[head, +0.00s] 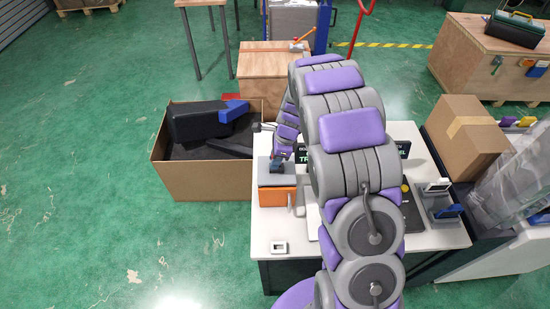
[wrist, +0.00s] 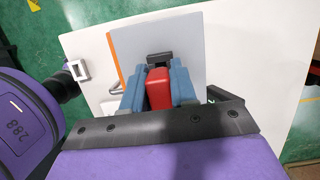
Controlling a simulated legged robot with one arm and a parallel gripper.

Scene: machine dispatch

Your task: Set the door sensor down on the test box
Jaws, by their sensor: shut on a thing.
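My gripper (wrist: 160,76) has blue-grey fingers and is shut on a red block (wrist: 158,90). A dark piece (wrist: 160,58) shows just beyond the fingertips; I cannot tell whether it belongs to the red block. I take the held thing for the door sensor, but its shape is mostly hidden. The test box (head: 275,196) is orange with a grey top, at the left of the white table. In the wrist view its grey top (wrist: 190,40) lies under the fingertips. In the head view my gripper (head: 277,168) is over this box; any contact is unclear.
A small white square-framed part (head: 278,248) lies at the table's front left corner. A cardboard bin (head: 195,182) with dark items stands left of the table. A closed carton (head: 465,135) and small devices (head: 438,187) are at the right. My arm hides the table's middle.

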